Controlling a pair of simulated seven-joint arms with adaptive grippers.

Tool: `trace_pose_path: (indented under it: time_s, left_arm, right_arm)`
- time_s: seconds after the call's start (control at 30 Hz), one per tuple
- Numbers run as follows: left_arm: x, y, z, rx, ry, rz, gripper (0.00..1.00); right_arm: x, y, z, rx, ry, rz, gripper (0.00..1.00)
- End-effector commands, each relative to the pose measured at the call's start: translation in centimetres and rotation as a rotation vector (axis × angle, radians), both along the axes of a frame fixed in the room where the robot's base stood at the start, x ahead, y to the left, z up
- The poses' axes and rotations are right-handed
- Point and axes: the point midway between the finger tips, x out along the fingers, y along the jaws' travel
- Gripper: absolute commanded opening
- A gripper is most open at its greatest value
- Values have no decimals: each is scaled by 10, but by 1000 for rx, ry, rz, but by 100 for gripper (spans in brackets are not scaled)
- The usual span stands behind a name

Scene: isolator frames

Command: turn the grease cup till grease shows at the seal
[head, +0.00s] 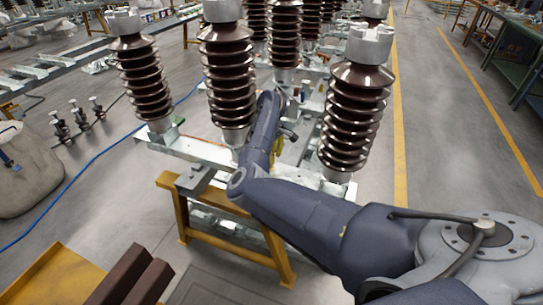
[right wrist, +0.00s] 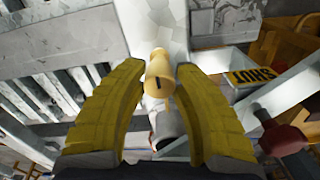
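The grease cup (right wrist: 160,75), a small brass-coloured cylinder with a dark slot mark, shows in the right wrist view below a pale grey upright part. My right gripper (right wrist: 159,70) has two yellow fingers standing apart, one to each side of the cup. Narrow gaps show between fingers and cup, so it looks open; I cannot tell how far the tips reach along the cup. In the head view my right arm reaches in among the insulators, and its fingertips and the cup cannot be made out. No grease or seal can be made out. My left gripper is not in view.
Brown ribbed insulator columns (head: 355,115) stand close around my right arm on a galvanised frame (head: 190,148) with yellow trestles (head: 215,203). In the right wrist view a dark red knobbed part (right wrist: 285,138) and a yellow lettered label (right wrist: 248,77) lie to the right.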

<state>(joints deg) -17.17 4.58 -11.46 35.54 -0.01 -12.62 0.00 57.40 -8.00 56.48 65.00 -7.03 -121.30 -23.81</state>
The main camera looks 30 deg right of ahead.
Motion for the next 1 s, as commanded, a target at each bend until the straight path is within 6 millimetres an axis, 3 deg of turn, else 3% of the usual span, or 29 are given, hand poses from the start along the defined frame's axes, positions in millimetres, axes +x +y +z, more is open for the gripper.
trace_pose_path:
  time_s: [0.03, 0.2, 1.0]
  left_arm:
    - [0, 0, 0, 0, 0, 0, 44]
    - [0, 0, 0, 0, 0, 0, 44]
    - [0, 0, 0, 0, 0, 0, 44]
  right_arm:
    - [0, 0, 0, 0, 0, 0, 20]
    - [0, 0, 0, 0, 0, 0, 1]
    - [-2, 0, -1, -1, 5, -92, 0]
